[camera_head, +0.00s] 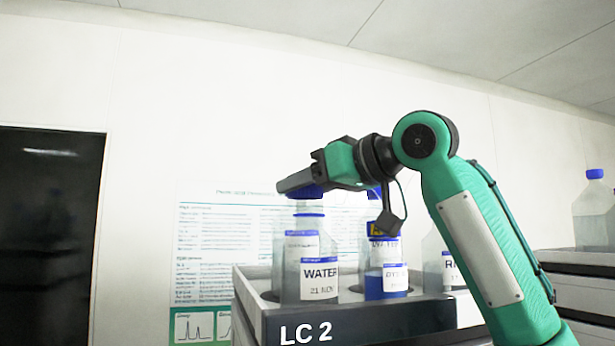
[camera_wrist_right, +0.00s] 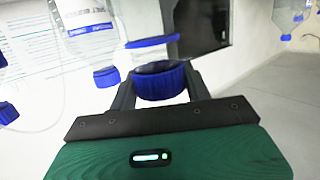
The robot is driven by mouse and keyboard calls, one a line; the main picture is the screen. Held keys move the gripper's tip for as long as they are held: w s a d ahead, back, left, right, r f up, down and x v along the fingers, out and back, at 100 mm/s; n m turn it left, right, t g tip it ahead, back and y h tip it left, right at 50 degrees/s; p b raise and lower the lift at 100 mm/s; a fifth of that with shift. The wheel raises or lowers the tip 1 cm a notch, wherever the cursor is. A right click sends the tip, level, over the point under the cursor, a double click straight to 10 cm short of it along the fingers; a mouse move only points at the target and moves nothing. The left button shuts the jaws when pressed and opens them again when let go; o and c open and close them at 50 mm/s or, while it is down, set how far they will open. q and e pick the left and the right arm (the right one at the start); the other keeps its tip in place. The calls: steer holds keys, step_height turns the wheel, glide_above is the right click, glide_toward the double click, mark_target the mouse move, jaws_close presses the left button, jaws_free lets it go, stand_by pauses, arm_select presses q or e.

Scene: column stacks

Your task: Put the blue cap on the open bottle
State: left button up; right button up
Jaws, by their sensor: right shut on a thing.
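The blue cap (camera_head: 305,192) is held between the fingers of my right gripper (camera_head: 290,186). In the right wrist view the cap (camera_wrist_right: 160,82) sits between the two fingers. The open bottle (camera_head: 310,268), labelled WATER, stands upright in the LC 2 tray, with a blue ring at its neck. The cap is right above the bottle's mouth. In the wrist view, which looks upside down, the clear neck and blue ring (camera_wrist_right: 152,42) show just beyond the cap. I cannot tell whether cap and mouth touch. My left gripper is not in view.
The LC 2 tray (camera_head: 360,325) also holds a bottle with blue liquid (camera_head: 386,282) close on the right, and another bottle (camera_head: 437,262) partly behind my arm. A blue-capped bottle (camera_head: 593,215) stands at far right. A poster (camera_head: 225,250) hangs behind.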

steer(key=shift+f, duration=0.1)
steer(key=shift+s+d, duration=0.15)
steer(key=shift+s, duration=0.05)
steer(key=shift+s+d, duration=0.1)
steer(key=shift+d, duration=0.05)
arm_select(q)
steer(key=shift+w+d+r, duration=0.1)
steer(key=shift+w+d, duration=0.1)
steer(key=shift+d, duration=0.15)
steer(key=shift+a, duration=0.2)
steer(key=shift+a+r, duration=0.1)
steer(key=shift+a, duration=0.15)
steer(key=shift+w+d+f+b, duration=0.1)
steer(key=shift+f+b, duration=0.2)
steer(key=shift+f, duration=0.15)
arm_select(e)
steer(key=shift+f, duration=0.75)
stand_by(0.8)
